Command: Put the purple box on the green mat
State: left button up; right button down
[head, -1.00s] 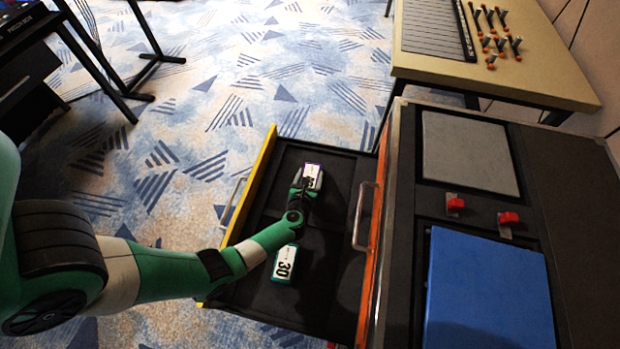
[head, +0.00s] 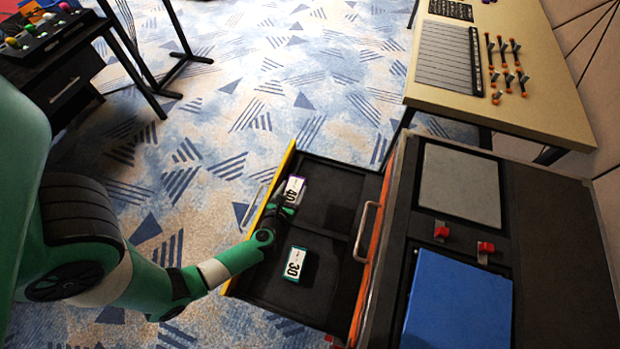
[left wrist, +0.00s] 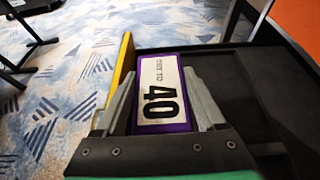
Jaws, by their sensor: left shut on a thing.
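The purple box (head: 293,189) has a white label reading 40. It is between the two fingers of my left gripper (head: 284,203), near the yellow front edge of the open drawer. In the left wrist view the purple box (left wrist: 162,92) sits between both grey fingers, which are shut on it, label facing the camera. Whether it touches the drawer floor I cannot tell. I see no green mat in these frames. My right gripper is not in view.
A green box (head: 295,263) labelled 30 lies in the drawer (head: 330,240). The cabinet top to the right bears a grey panel (head: 460,186), a blue panel (head: 458,303) and red clips. A tan table (head: 555,100) stands behind, a black desk (head: 60,70) far left.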

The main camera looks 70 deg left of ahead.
pick_arm(q)
jog(key=shift+s+d+r, duration=0.15)
jog(key=shift+s+r, duration=0.1)
jog(key=shift+s, duration=0.25)
jog(key=shift+s+d+r, duration=0.1)
jog(key=shift+s+r, duration=0.1)
jog(key=shift+s, duration=0.25)
